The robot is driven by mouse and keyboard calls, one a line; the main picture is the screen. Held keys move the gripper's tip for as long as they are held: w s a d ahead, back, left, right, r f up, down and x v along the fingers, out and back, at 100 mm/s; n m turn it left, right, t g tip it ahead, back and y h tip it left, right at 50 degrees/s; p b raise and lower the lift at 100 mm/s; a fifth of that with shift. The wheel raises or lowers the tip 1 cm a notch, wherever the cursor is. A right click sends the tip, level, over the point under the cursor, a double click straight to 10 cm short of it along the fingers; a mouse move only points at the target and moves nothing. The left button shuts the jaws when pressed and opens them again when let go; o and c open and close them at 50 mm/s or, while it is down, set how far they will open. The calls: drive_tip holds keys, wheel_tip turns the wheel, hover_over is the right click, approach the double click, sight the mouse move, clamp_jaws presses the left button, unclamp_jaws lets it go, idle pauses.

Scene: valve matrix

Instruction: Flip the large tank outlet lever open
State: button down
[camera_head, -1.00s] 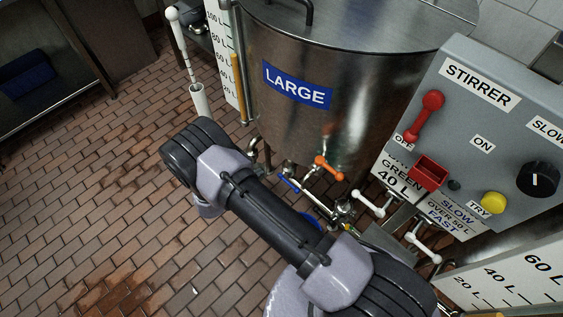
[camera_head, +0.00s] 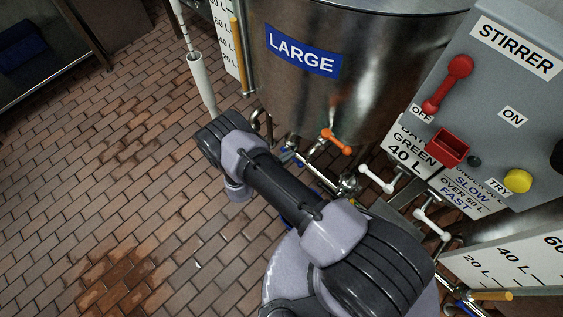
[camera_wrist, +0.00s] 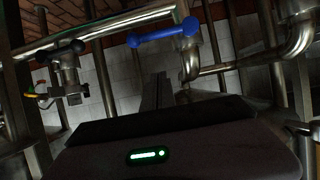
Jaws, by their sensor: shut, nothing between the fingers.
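The large tank (camera_head: 330,95) is a steel vessel with a blue LARGE label, at top centre of the head view. An orange lever (camera_head: 337,142) sits at its lower front. A blue lever (camera_head: 290,157) is partly hidden low beneath the tank. In the wrist view a blue lever (camera_wrist: 163,36) lies roughly level across a steel pipe, ahead of my gripper. My gripper (camera_wrist: 158,80) is shut and empty, with its dark fingers below the blue lever and apart from it. My arm hides the gripper in the head view. No label shows which lever is the outlet's.
A black-handled valve (camera_wrist: 62,62) stands left in the wrist view, with a bent steel pipe (camera_wrist: 298,40) at right. In the head view white levers (camera_head: 377,180) and a grey STIRRER panel (camera_head: 480,110) stand at right. The tiled floor (camera_head: 90,170) at left is open.

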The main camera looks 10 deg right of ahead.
sight(294, 159)
drive_tip(key=f+b, duration=0.1)
drive_tip(key=d+f+b, duration=0.1)
drive_tip(key=f, duration=0.1)
drive_tip(key=w+f+b, duration=0.1)
drive_tip(key=f, duration=0.1)
drive_tip(key=shift+w+d+f, duration=0.1)
drive_tip(key=shift+d+f, duration=0.05)
drive_tip(key=shift+d, duration=0.2)
drive_tip(key=shift+d, duration=0.15)
